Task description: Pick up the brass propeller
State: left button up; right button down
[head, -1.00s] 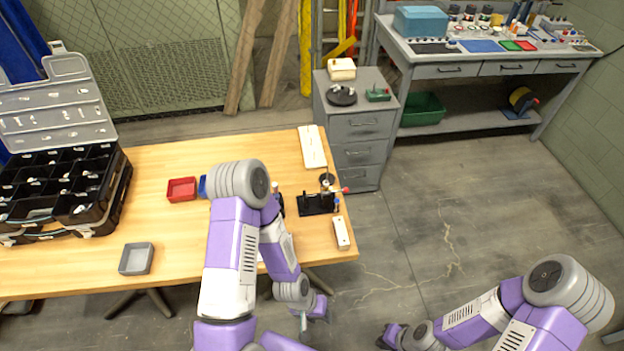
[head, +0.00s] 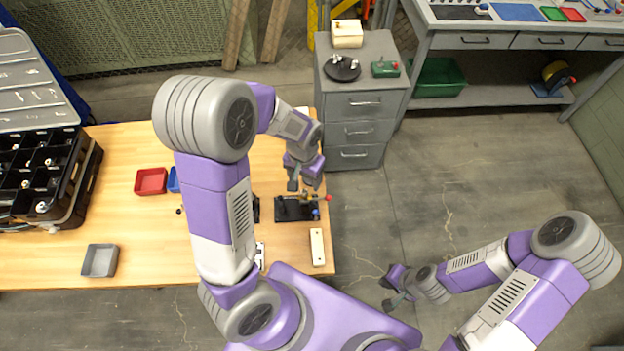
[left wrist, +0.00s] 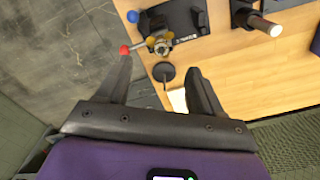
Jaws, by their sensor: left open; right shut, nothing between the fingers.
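The brass propeller (left wrist: 160,44) shows in the left wrist view as a small gold-coloured piece at a black fixture (left wrist: 185,18) with a red-knobbed lever. In the head view the fixture (head: 291,210) stands near the right end of the wooden table, and the propeller is too small and partly covered to make out well. My left gripper (head: 304,184) is over the table just behind the fixture. Its open, empty fingers (left wrist: 158,72) point toward the propeller, which lies beyond the fingertips. My right gripper (head: 387,293) is shut and empty, off the table to the right.
A small black disc stand with a thin rod (left wrist: 164,74) is between my left fingers in the picture. A white block (head: 317,247) lies in front of the fixture. Red bin (head: 151,181), grey bin (head: 100,260) and black organizer case (head: 75,200) are further left. A drawer cabinet (head: 365,105) stands behind.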

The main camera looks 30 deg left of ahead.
aim_at(305, 191)
pick_arm(q)
jog(key=f, duration=0.2)
jog(key=f+b, duration=0.1)
jog(key=f, duration=0.3)
jog(key=shift+s+d+f, duration=0.1)
jog(key=shift+s+f, duration=0.15)
jog(key=shift+f, duration=0.35)
jog(key=shift+c, duration=0.2)
jog(key=c, duration=1)
jog(key=shift+r, duration=0.1)
jog(key=shift+c, duration=0.2)
notch_tip(305, 191, up, 10)
jog(key=p, duration=0.1)
jog(key=shift+p, duration=0.4)
jog(key=shift+w, duration=0.1)
